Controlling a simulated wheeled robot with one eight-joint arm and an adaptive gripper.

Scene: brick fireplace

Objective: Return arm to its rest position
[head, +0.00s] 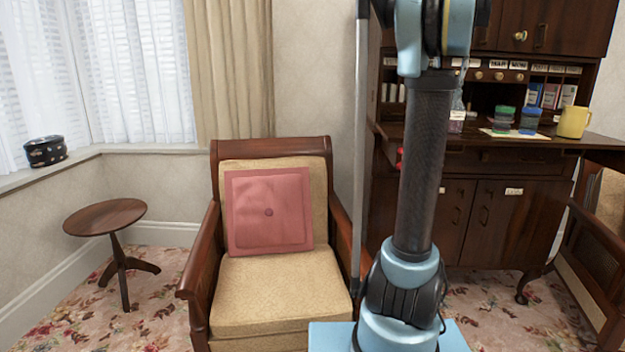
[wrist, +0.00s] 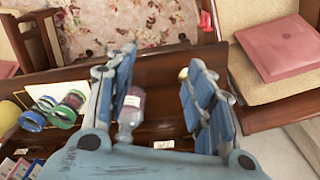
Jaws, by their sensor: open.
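My gripper (wrist: 160,75) shows in the wrist view with its two blue fingers spread wide apart. Nothing is clasped between them. A small bottle (wrist: 131,108) with pinkish contents and a white label shows just past the left finger, partly hidden by it. In the head view, my arm stands nearly upright right of centre and runs out of the top of the picture. My gripper is out of that view.
An armchair (head: 275,290) with a pink cushion (head: 268,210) stands left of my arm. A round side table (head: 105,216) is farther left.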

